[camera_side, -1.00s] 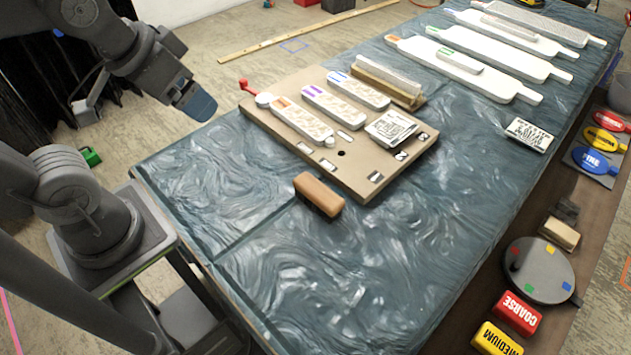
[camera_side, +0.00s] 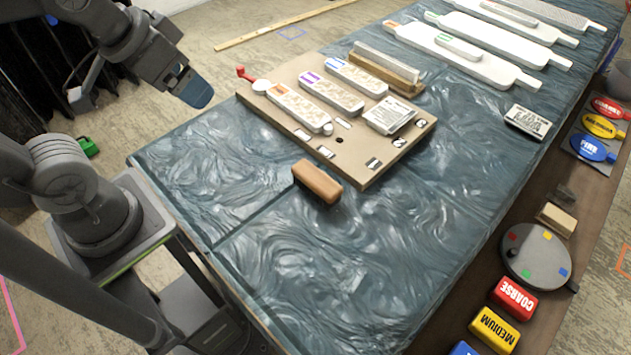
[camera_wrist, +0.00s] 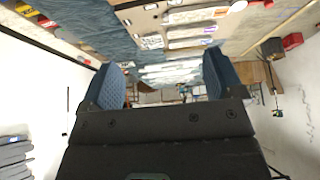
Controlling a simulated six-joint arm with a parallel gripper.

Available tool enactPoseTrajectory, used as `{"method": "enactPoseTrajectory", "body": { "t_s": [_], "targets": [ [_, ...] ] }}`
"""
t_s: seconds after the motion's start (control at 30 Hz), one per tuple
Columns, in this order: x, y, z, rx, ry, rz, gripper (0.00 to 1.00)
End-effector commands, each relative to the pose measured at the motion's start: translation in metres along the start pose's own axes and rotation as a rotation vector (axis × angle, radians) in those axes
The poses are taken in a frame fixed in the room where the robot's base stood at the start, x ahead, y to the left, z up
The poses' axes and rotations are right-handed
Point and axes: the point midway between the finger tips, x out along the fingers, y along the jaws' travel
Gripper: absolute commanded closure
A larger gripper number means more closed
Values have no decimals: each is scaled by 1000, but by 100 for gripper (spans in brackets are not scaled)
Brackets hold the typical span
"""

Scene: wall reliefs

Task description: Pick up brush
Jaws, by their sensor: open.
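What looks like the brush (camera_side: 388,70), a long wooden block with a pale bristle strip on top, lies at the back edge of the tan board in the side view. I cannot make it out clearly in the wrist view. My gripper (camera_side: 196,92) hangs above the table's far left edge, well to the left of the brush and apart from everything. In the wrist view my gripper (camera_wrist: 163,82) shows two blue fingers spread wide with nothing between them.
The tan board (camera_side: 340,165) carries several labelled strips (camera_side: 330,92) and a card stack (camera_side: 389,115). A brown block (camera_side: 317,182) sits in front of it. White paddles (camera_side: 465,58) lie behind. Coloured blocks and a turntable (camera_side: 537,251) line the right shelf. The table front (camera_side: 350,270) is clear.

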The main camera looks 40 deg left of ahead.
Motion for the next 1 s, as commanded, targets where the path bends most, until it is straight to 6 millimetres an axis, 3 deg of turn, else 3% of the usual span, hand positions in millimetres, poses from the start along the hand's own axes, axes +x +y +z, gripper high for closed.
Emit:
{"method": "enactPoseTrajectory", "body": {
  "t_s": [0.07,0.17,0.4,0.57,0.77,1.0],
  "targets": [
    [0,0,0,0,0,0,13],
    [0,0,0,0,0,0,21],
    [0,0,-1,7,-4,0,21],
    [8,5,-14,117,-59,-2,21],
    [38,24,-46,435,-206,-1,21],
    [97,60,-74,854,-381,14,21]
  ]
}}
